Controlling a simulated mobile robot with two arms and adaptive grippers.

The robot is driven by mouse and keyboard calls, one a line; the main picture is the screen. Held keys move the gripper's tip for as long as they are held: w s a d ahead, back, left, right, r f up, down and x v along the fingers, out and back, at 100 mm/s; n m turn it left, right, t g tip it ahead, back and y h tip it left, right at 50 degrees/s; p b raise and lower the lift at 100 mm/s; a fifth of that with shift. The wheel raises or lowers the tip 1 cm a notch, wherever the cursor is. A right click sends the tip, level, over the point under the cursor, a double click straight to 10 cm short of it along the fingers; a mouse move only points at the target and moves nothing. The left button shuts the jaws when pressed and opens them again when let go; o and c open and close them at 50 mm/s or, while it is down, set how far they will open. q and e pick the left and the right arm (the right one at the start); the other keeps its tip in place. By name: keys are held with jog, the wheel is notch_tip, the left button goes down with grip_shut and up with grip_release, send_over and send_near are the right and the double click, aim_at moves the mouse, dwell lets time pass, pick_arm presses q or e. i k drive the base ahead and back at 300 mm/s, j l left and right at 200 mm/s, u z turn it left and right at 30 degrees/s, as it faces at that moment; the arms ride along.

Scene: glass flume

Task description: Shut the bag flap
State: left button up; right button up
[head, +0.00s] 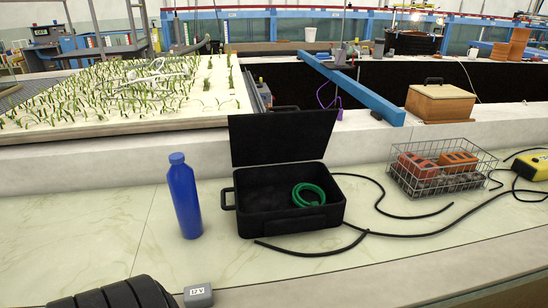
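The black bag (240,215) stands open on the pale stone-like surface, a little right of the middle of the head view. Its flap (282,138) is raised nearly upright along the back edge. A green coil (309,194) lies inside at the right. The bag has a handle (227,198) on its left side.
A blue bottle (185,198) stands left of the bag. Black cable (400,235) runs beside and before the bag.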

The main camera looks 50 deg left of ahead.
aim_at(268, 138)
jog(key=u, duration=1.45)
jog(key=z, duration=0.15)
